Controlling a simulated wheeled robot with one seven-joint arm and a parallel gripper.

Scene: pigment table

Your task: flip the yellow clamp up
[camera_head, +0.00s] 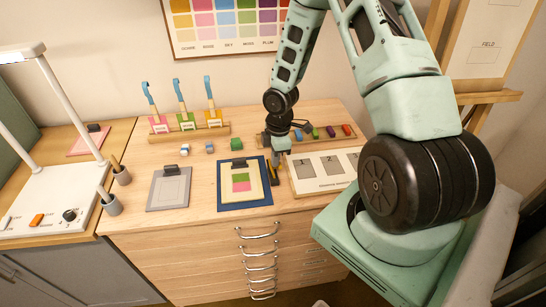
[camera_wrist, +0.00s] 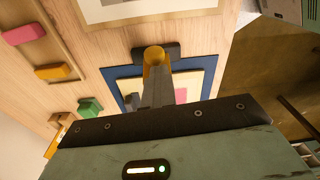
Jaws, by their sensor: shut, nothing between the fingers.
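The yellow clamp (camera_head: 273,174) sits at the right edge of the blue board (camera_head: 228,207), with dark parts beside its yellow piece. In the wrist view its yellow part (camera_wrist: 154,56) shows in front of a dark bar, at the tips of my fingers. My gripper (camera_head: 282,157) points down just above the clamp, its fingers shut with nothing held. The grey fingers also show in the wrist view (camera_wrist: 157,85). They overlap the yellow part, so I cannot tell whether they touch it. The lever's exact tilt is unclear.
A white numbered panel (camera_head: 306,183) lies close on the right. A grey clipboard (camera_head: 169,190) lies to the left. Behind are small blocks, a green block (camera_head: 237,144), a rack of coloured blocks (camera_head: 319,144) and a stand with blue-handled tools (camera_head: 189,134).

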